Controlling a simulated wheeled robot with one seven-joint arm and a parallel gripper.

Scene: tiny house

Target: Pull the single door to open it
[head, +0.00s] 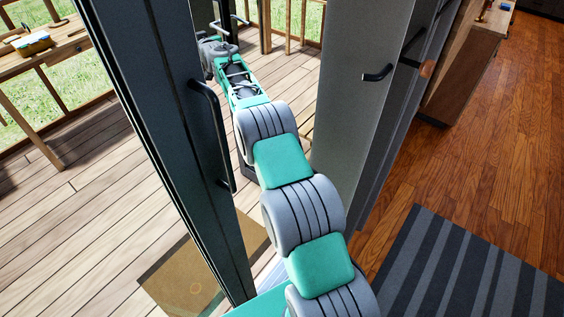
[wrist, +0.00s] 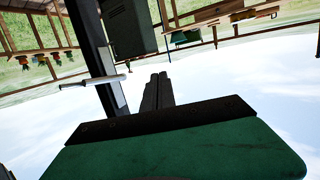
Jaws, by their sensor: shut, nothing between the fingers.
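A grey panel (head: 345,75) with a short dark handle (head: 377,73) stands to the right. I cannot tell for certain which is the single door. My arm reaches between them over the deck, and its far end is small and unclear. In the wrist view my gripper (wrist: 158,78) is shut and empty. A dark upright (wrist: 93,45) with a pale bar handle (wrist: 93,81) is left of the fingers, apart from them.
The wooden deck (head: 90,215) lies beyond the opening, with a railing and a wooden table (head: 45,48) at upper left. A brown mat (head: 185,280) lies by the threshold. Indoors, a striped rug (head: 460,275) and clear wood floor (head: 500,130) lie at right, beside a wooden cabinet (head: 460,75).

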